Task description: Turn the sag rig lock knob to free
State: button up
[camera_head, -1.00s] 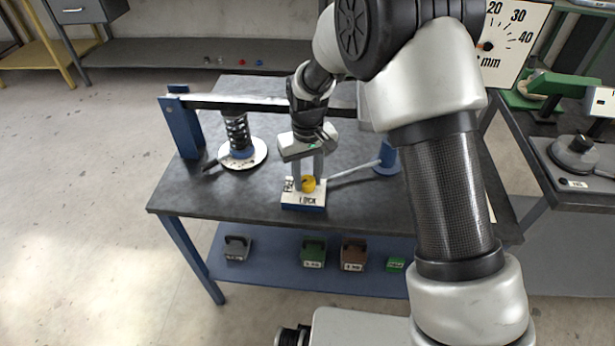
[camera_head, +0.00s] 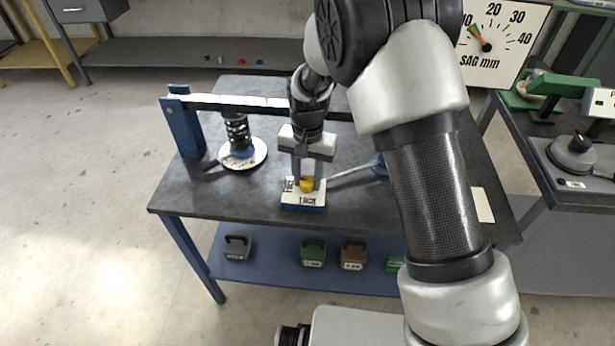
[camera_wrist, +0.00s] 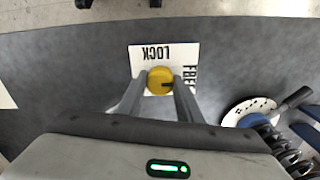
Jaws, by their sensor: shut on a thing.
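The yellow lock knob (camera_head: 307,185) sits on a white-topped, blue-sided block (camera_head: 303,206) on the dark bench. In the wrist view the knob (camera_wrist: 160,79) shows a dark pointer mark directed right, toward the word FREE. The word LOCK is printed on the plate (camera_wrist: 150,52) above the knob there. My gripper (camera_head: 307,180) points down with a finger on each side of the knob and is shut on it. In the wrist view both fingertips (camera_wrist: 161,84) flank the knob.
Several weights, including a green one (camera_head: 313,252), sit on the lower shelf.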

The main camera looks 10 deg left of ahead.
aim_at(308, 180)
dwell(0.5)
jog(key=o, duration=1)
jog(key=shift+o, duration=0.2)
notch_tip(308, 180, up, 18)
jog(key=p, duration=0.2)
jog(key=shift+f, duration=0.25)
jog(key=s+d+r+t+p, duration=0.1)
jog(key=s+d+r+p, duration=0.2)
jog(key=d+r, duration=0.65)
jog(key=s+d+r+t+p, duration=0.2)
jog(key=s+d+r, duration=0.4)
jog(key=s, duration=0.3)
jog(key=s+d+r+n+t+p, duration=0.1)
jog(key=s+d+r+p, duration=0.4)
jog(key=s, duration=0.5)
jog(key=d+r+t, duration=0.1)
jog(key=d+r, duration=0.1)
jog(key=d, duration=0.1)
jog(key=shift+n+t, duration=0.3)
